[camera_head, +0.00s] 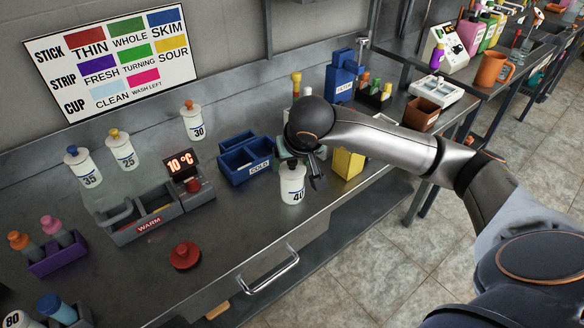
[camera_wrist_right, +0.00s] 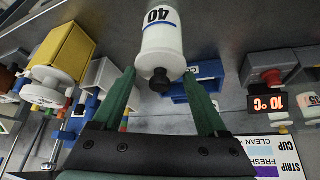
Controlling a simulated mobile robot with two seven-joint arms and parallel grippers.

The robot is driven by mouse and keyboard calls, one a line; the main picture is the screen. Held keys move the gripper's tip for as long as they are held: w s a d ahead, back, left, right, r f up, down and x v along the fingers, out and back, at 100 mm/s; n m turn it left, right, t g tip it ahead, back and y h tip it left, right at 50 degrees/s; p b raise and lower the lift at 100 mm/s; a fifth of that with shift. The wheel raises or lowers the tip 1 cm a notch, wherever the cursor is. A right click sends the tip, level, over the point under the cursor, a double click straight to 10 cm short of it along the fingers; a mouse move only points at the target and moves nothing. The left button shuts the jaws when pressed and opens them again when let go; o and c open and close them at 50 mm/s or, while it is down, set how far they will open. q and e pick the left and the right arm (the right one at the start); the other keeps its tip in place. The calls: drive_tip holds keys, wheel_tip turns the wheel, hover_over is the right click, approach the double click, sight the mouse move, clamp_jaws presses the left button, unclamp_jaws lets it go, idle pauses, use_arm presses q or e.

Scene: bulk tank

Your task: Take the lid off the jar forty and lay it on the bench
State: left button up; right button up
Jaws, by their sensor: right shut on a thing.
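Jar forty (camera_head: 292,187) is a white jar marked 40. It looks upright near the bench's front edge; whether it touches the bench is unclear. A small dark lid (camera_wrist_right: 160,79) shows at its mouth in the wrist view, where the jar (camera_wrist_right: 162,45) hangs from the top of the picture. The lid lies between the fingers. The bench (camera_head: 240,225) is dark metal. My left gripper is not in view.
A blue bin (camera_head: 238,160) stands behind the jar and a yellow box (camera_head: 348,162) to its right. A grey warm box (camera_head: 140,222) and red knobbed piece (camera_head: 185,255) are at left. Jars 35, 25 and 30 stand behind. Bench space left of jar forty is clear.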

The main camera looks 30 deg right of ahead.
drive_tip(key=c, duration=0.6)
drive_tip(key=shift+o, duration=0.2)
drive_tip(key=shift+r, duration=0.15)
